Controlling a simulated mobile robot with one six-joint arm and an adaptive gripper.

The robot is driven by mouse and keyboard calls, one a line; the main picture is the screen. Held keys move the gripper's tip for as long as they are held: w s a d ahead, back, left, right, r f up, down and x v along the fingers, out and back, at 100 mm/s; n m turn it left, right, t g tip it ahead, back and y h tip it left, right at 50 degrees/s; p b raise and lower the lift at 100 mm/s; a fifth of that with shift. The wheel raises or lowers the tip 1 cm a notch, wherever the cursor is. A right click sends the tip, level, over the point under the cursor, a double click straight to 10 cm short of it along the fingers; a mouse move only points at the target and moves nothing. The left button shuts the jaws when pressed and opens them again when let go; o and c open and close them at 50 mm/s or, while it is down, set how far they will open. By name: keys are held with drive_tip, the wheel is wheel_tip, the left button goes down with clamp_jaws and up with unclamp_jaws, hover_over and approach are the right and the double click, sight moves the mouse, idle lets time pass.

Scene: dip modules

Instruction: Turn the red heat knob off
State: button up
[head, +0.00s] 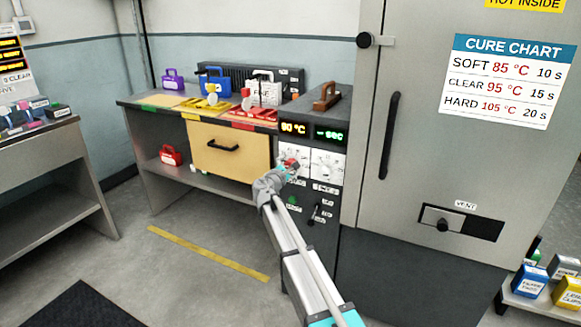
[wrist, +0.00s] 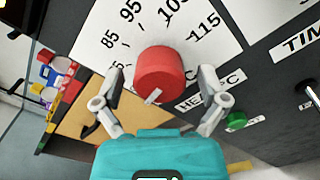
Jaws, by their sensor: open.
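The red heat knob (wrist: 160,72) stands out from a white dial plate (wrist: 106,42) marked 85, 95, 105 and 115. A short white mark on it points toward the bottom of the wrist view. A "HEAT °C" label (wrist: 205,93) is beside it. My gripper (wrist: 160,78) is open, with one finger on each side of the knob; I cannot tell whether either touches it. In the head view my gripper (head: 289,168) is at the control panel and partly hides the red knob. The amber display (head: 295,128) above seems to read 80 °C.
A green button (wrist: 236,120) and a TIME label (wrist: 303,40) are on the dark panel near the knob. The tall grey oven door (head: 450,180) is to the right. A workbench (head: 138,103) with coloured items is to the left. The floor in front is mostly clear.

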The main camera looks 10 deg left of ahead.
drive_tip(key=v, duration=1.2)
drive_tip(key=shift+w, duration=0.1)
drive_tip(key=s+d+f+m+g, duration=0.3)
drive_tip(key=s+d+f+m, duration=0.1)
drive_tip(key=d, duration=0.4)
drive_tip(key=s+d+f+m+g+h, duration=0.1)
drive_tip(key=s+d+f+m+g, duration=0.3)
drive_tip(key=d, duration=0.5)
drive_tip(key=s+d+f+m+g, duration=0.3)
drive_tip(key=d+f+m, duration=0.15)
drive_tip(key=d, duration=0.35)
drive_tip(key=s+d+f+m+g+y, duration=0.3)
drive_tip(key=s+d+m+g+y, duration=0.15)
drive_tip(key=s, duration=0.55)
drive_tip(key=s+d+f+m+g+y, duration=0.25)
drive_tip(key=s+m, duration=0.35)
drive_tip(key=s, duration=0.3)
wheel_tip(320, 180, up, 30)
drive_tip(key=p, duration=3)
drive_tip(key=shift+f, duration=0.15)
